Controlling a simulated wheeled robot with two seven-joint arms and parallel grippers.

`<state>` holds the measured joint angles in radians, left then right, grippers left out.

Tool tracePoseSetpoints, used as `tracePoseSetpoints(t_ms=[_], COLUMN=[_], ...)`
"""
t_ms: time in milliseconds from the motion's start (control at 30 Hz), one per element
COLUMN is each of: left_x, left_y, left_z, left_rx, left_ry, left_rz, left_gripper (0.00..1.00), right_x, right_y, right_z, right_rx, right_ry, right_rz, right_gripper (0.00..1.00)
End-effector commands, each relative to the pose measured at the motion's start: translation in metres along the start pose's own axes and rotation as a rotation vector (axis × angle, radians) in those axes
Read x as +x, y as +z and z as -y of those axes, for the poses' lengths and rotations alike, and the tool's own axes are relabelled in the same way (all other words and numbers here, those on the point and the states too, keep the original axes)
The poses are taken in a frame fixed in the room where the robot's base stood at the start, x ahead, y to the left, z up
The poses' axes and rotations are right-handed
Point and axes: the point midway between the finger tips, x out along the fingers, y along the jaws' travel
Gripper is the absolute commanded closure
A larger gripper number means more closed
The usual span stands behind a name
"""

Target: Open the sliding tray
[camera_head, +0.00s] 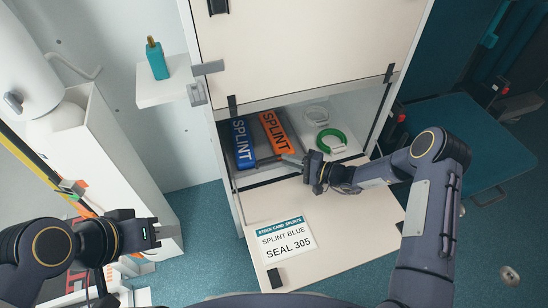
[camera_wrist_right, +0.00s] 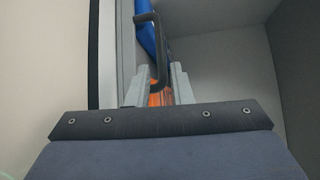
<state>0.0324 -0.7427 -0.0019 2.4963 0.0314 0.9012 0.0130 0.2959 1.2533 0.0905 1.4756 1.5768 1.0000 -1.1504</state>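The grey sliding tray (camera_head: 264,147) lies inside the open cabinet compartment in the head view. A blue splint (camera_head: 243,144) and an orange splint (camera_head: 276,131) lie on it. In the right wrist view a dark bar handle (camera_wrist_right: 151,45) runs down to the fingers. My right gripper (camera_head: 292,160) is at the tray's front, pointing left. In its wrist view the fingers (camera_wrist_right: 158,88) stand apart, with the handle's lower end and some orange seen between them. Contact with the handle is unclear. My left gripper (camera_head: 153,235) is away at the lower left; its finger gap is not clear.
A fold-down door (camera_head: 346,218) lies open below, bearing a card (camera_head: 285,240) reading "SPLINT BLUE SEAL 305". White (camera_head: 316,115) and green (camera_head: 331,141) rings lie right of the splints. A teal bottle (camera_head: 156,58) stands on a side shelf (camera_head: 168,90).

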Motion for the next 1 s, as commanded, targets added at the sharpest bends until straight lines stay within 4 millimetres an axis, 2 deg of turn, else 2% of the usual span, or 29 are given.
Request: tracePoseSetpoints(t_ms=[200,400,700,867,1000], left_x=[0.009,0.012,0.012,0.012,0.012], left_y=[0.004,0.006,0.006,0.006,0.006], left_z=[0.004,0.005,0.005,0.005,0.005], left_rx=[0.000,0.000,0.000,0.000,0.000], left_ry=[0.000,0.000,0.000,0.000,0.000], left_rz=[0.000,0.000,0.000,0.000,0.000], left_gripper=[0.64,0.64,0.64,0.64,0.64], right_x=[0.036,0.055,0.058,0.058,0.059], right_y=[0.003,0.003,0.002,0.002,0.002], right_z=[-0.001,0.001,0.002,0.001,0.001], right_rx=[-0.004,-0.003,-0.002,-0.001,0.000], right_ry=[0.000,-0.001,0.000,0.000,0.001], right_rz=[0.004,0.003,0.002,0.002,0.003], right_gripper=[0.80,0.80,0.80,1.00,1.00])
